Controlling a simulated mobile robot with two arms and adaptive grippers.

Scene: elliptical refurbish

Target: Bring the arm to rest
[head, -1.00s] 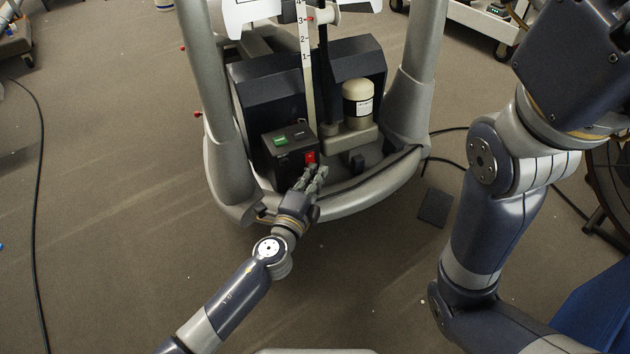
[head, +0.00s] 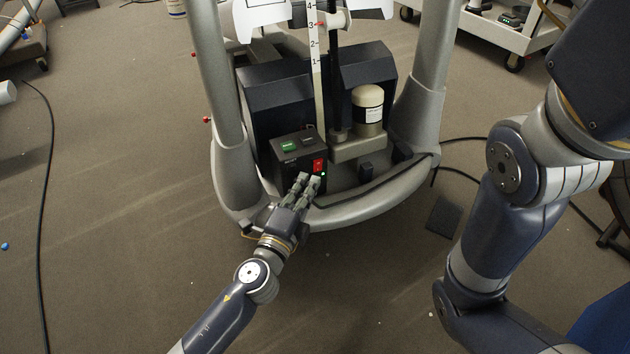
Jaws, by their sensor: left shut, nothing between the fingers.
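My left arm comes in from the lower left. Its gripper (head: 309,181) is shut and empty, just in front of the black control box (head: 299,152) on the elliptical machine (head: 352,212).
A cream cylinder (head: 368,105) stands on the machine's base, right of the box. Grey uprights (head: 215,95) rise on both sides. A black cable (head: 45,200) lies on the floor at left. A white cart (head: 495,35) is at the back right. Floor in front is open.

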